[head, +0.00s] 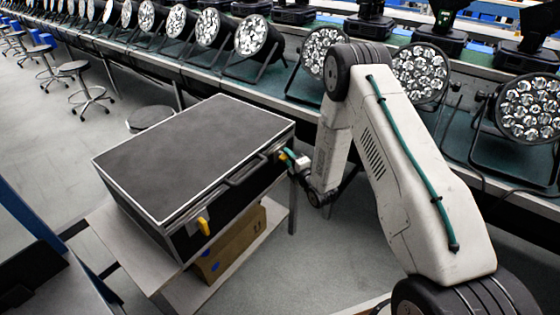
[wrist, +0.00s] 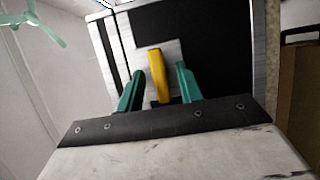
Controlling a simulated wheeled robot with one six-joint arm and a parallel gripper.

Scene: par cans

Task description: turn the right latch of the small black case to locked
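The small black case (head: 190,150) has silver edges and stands closed on a low table. Its right latch shows in the wrist view as a yellow lever (wrist: 157,75) on a pale metal plate, nearly upright in the picture. My gripper (head: 288,157) is at the right end of the case's front; its green fingers (wrist: 159,90) stand open on either side of the lever, with a gap to each. In the head view my gripper mostly hides this latch. The left latch (head: 203,226) is also yellow and hangs downward. A dark handle (head: 246,171) lies between the latches.
The table (head: 112,232) has a lower shelf with a cardboard box (head: 228,245). A long bench with par cans (head: 420,72) runs behind my arm. Stools (head: 86,92) stand at the left. Grey floor (head: 300,255) is free in front of the case.

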